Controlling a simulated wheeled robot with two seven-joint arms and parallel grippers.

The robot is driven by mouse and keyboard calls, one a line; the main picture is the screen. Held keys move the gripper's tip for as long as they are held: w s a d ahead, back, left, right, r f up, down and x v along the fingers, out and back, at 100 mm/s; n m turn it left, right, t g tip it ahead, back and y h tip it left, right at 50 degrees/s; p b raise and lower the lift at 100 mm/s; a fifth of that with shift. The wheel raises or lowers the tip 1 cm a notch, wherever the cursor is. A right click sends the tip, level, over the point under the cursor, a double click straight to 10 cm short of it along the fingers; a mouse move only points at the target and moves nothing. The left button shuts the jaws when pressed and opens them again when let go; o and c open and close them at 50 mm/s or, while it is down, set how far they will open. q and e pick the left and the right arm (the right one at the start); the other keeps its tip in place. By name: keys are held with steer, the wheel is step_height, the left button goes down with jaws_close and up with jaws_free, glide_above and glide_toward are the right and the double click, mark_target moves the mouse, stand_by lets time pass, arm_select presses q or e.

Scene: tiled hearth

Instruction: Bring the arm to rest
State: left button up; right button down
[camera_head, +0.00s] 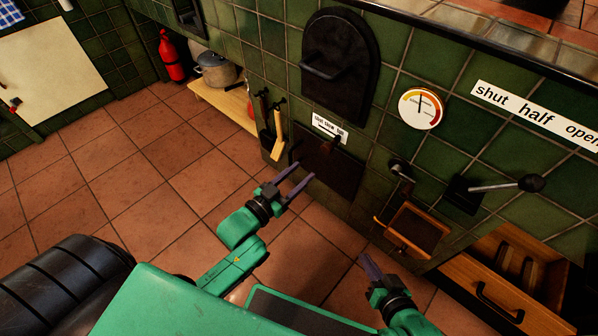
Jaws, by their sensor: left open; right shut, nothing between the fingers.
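My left gripper (299,179) reaches up from the lower left on its green arm. Its two purple-grey fingers are apart with nothing between them. It is in front of the dark lower panel (335,172) in the tiled wall; I cannot tell whether it touches anything. My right gripper (366,262) is at the lower middle right, above the floor and left of the open drawer. Its fingers are together and hold nothing.
A drawer (487,290) stands open at the lower right. A lever with a black knob (530,183) and a small wooden-framed tray (412,229) stick out from the wall. Tools (278,138) hang beside the panel. A red extinguisher (171,58) stands far left. Floor (150,195) is clear at left.

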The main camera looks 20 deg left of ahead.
stand_by(0.5)
arm_select(q)
steer(key=s+d+f+n+g+p, duration=0.1)
steer(key=s+d+f+g, duration=0.3)
steer(key=s, duration=0.3)
steer(key=s+d+f+n+g+p, duration=0.1)
steer(key=s+d+f+g, duration=0.25)
steer(key=s, duration=0.25)
steer(key=s+a+g+y+p, duration=0.6)
steer(key=s+a+p, duration=1.2)
steer(key=p, duration=1.5)
steer(key=shift+s+r+g+y, duration=0.45)
steer(key=shift+s+g, duration=0.6)
steer(key=shift+s, duration=0.9)
arm_select(e)
steer(key=s+d+r+g+h, duration=0.2)
steer(key=s+d+g+h, duration=0.4)
steer(key=s+d, duration=1.2)
steer(key=shift+s+d+g, duration=0.35)
steer(key=shift+s+g, duration=1.05)
steer(key=shift+s, duration=0.6)
